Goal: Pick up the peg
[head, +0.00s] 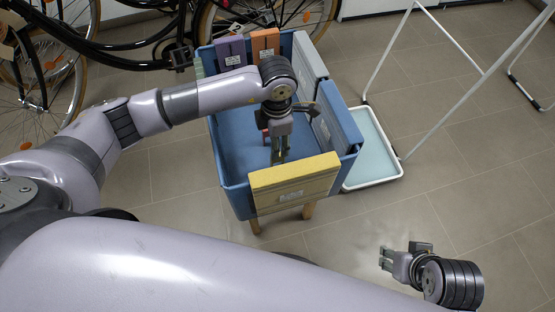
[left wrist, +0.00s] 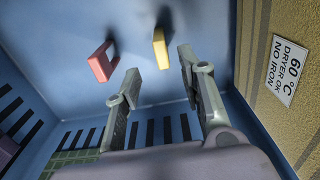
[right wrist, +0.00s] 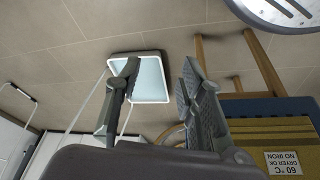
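Two small pieces lie on the blue floor of the bin in the left wrist view: a narrow yellow block (left wrist: 160,50) and a red piece with an opening through it (left wrist: 102,62). I cannot tell for certain which is the peg. My left gripper (head: 279,158) reaches down into the blue bin (head: 228,150). In the left wrist view, its fingers (left wrist: 158,72) are apart and empty, with the yellow piece beyond the gap and the red one to the left. In the head view the arm and gripper hide much of them. My right gripper (head: 384,259) is open and empty over the floor.
Fabric-like panels hang over the bin's rim: purple (head: 231,52), orange (head: 265,43), grey (head: 311,68) and yellow (head: 295,180). A white tray (head: 375,150) and a white rack (head: 447,37) stand to the right. Bicycles (head: 110,45) stand behind.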

